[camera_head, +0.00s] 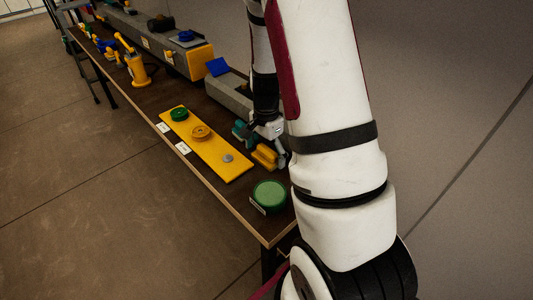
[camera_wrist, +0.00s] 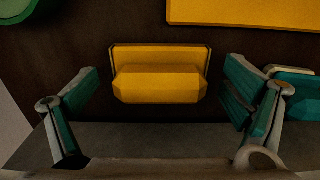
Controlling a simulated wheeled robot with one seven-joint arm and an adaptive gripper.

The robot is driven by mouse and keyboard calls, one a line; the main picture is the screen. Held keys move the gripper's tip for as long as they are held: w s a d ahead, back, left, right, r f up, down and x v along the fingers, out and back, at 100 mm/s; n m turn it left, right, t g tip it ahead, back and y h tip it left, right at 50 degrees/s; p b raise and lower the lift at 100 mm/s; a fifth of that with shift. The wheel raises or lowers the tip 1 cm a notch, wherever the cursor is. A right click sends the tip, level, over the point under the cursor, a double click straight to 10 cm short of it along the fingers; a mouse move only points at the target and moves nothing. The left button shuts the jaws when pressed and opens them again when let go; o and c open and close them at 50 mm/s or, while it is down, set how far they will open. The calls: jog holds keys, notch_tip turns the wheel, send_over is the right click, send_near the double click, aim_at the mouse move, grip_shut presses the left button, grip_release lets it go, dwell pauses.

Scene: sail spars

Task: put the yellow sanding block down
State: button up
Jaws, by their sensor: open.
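The yellow sanding block (camera_head: 265,155) rests on the dark bench top near its right edge, just below my gripper. In the wrist view the block (camera_wrist: 160,84) lies centred between the fingers, with a broad back part and a raised front part. My gripper (camera_wrist: 160,78) is open, with a teal-padded finger on each side of the block and a visible gap on both sides. In the head view my gripper is partly hidden behind my arm.
A yellow board (camera_head: 217,154) with green, orange and grey round pieces lies left of the block. A green round item (camera_head: 270,196) sits near the bench's front corner. A teal object (camera_wrist: 294,82) lies just right of my gripper. Grey beams and tools stand farther back.

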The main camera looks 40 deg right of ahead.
aim_at(265, 149)
notch_tip(265, 149, up, 11)
jog(key=shift+r+p, duration=0.2)
jog(key=shift+p, duration=0.6)
jog(key=s+a+r+n+t, duration=0.1)
jog(key=s+a+r+n, duration=0.8)
jog(key=a+r, duration=0.4)
jog(key=s+a+r+n, duration=0.1)
jog(key=s+a+n, duration=0.2)
jog(key=s, duration=0.3)
jog(key=s+a+r+n+t, duration=0.1)
jog(key=s+a+n, duration=0.2)
jog(key=s+n, duration=0.2)
jog(key=shift+s+a+r+n, duration=0.25)
jog(key=shift+s+a+n, duration=0.05)
jog(key=shift+s, duration=0.9)
